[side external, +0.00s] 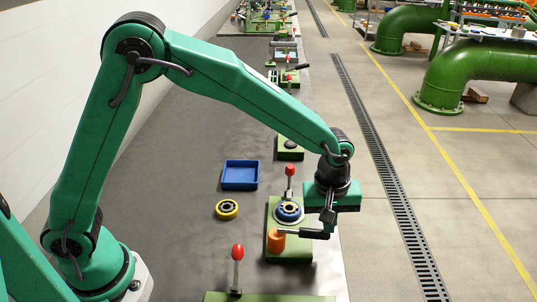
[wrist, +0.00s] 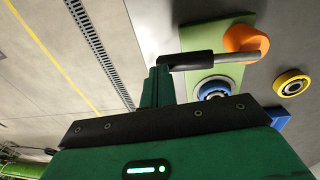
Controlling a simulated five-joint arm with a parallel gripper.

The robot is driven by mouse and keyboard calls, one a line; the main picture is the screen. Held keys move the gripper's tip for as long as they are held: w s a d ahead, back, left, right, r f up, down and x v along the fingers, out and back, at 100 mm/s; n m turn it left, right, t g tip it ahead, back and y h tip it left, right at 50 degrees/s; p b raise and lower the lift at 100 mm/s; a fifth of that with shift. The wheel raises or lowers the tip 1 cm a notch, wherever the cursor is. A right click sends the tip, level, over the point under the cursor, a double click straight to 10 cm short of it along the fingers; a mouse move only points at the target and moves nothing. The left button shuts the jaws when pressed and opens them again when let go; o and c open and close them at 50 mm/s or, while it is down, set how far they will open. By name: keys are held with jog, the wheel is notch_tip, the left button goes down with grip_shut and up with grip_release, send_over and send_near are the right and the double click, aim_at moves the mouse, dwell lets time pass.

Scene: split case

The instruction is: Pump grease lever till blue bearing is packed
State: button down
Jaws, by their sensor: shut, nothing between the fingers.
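The blue bearing (side external: 289,212) sits on a green base plate (side external: 287,247); it also shows in the wrist view (wrist: 214,88), partly hidden by my gripper. An orange pump body (side external: 276,240) stands at the plate's near left. The grease lever (side external: 313,233), a metal rod with a black grip, runs out level from it to the right. In the wrist view the grip (wrist: 190,60) reaches my fingertips. My gripper (side external: 328,219) is shut and empty, pointing down at the grip's outer end. I cannot tell whether it touches. How much grease is in the bearing cannot be seen.
A red-knobbed lever (side external: 290,184) stands upright behind the bearing. A yellow bearing (side external: 227,209) and a blue tray (side external: 240,175) lie to the left. Another red-knobbed lever (side external: 237,256) stands in front. The dark bench (side external: 180,180) is clear farther left; its edge is just right.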

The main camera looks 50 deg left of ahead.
jog(key=shift+r, duration=0.15)
jog(key=shift+s+a+r, duration=0.15)
jog(key=shift+r, duration=2.5)
notch_tip(320, 180, up, 7)
jog(key=shift+s+a, duration=0.2)
jog(key=s+a+r+m+t, duration=0.1)
jog(key=s+a+r+m, duration=0.2)
jog(key=a, duration=0.4)
jog(key=s+a+r+m+t, duration=0.1)
jog(key=s+a+r, duration=0.2)
jog(key=s+a, duration=0.3)
jog(key=s+a+f+m+t, duration=0.2)
jog(key=s+a+m, duration=0.3)
jog(key=s+a, duration=0.4)
jog(key=shift+s+a+t, duration=0.25)
jog(key=shift+s+t, duration=0.15)
jog(key=shift+s, duration=0.2)
